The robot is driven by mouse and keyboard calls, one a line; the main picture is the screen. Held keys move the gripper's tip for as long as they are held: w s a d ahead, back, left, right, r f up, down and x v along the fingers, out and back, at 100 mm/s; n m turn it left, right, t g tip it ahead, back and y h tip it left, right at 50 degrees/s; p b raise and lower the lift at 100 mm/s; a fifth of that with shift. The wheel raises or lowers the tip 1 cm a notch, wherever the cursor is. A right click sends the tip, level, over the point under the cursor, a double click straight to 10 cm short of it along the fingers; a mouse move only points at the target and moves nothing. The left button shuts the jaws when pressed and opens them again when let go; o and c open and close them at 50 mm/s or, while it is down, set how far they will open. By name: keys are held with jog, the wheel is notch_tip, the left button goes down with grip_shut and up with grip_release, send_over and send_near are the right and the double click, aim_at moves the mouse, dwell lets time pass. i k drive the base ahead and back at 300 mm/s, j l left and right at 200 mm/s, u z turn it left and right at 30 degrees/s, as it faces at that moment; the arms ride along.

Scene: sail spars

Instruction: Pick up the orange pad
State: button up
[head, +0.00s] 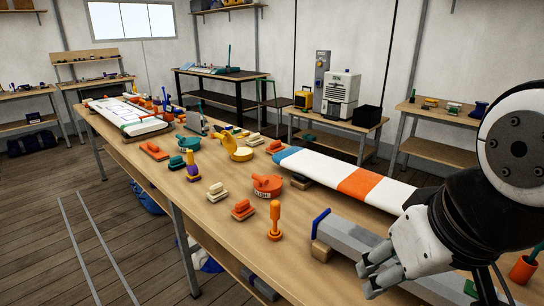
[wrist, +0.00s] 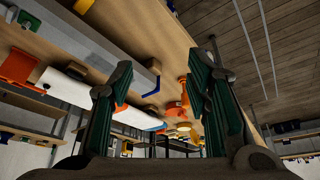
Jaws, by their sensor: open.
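Several low orange pieces lie on the long wooden table, and I cannot tell for sure which one is the pad. A small orange stepped block (head: 243,209) lies near the front edge, a longer flat orange piece (head: 154,151) farther left, and another small orange piece (head: 274,146) near the middle. My gripper (head: 378,272) is over the near right part of the table, apart from all of them. In the wrist view my gripper (wrist: 160,85) has its dark green fingers wide apart, with nothing between them.
An upright orange-handled tool (head: 274,220), a round orange container (head: 267,185) and a cream block (head: 217,192) stand close to the small orange block. A grey spar (head: 345,238) and a white spar with an orange band (head: 335,178) lie to the right. Bare tabletop shows between the pieces.

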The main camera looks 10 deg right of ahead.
aim_at(275, 147)
jog(key=i+j, duration=0.15)
jog(key=j, duration=0.15)
jog(key=i+j+z, duration=0.1)
jog(key=j, duration=0.25)
jog(key=i+j+z, duration=0.1)
jog(key=i+j, duration=0.3)
jog(key=j, duration=0.3)
jog(key=i+j+z, duration=0.1)
jog(key=j, duration=0.25)
jog(key=i+j, duration=0.25)
jog(key=i+j+z, duration=0.15)
jog(key=j, duration=0.35)
jog(key=i+j, duration=0.25)
jog(key=j, duration=0.15)
jog(key=i+j+z, duration=0.1)
jog(key=j, duration=0.3)
jog(key=i, duration=0.35)
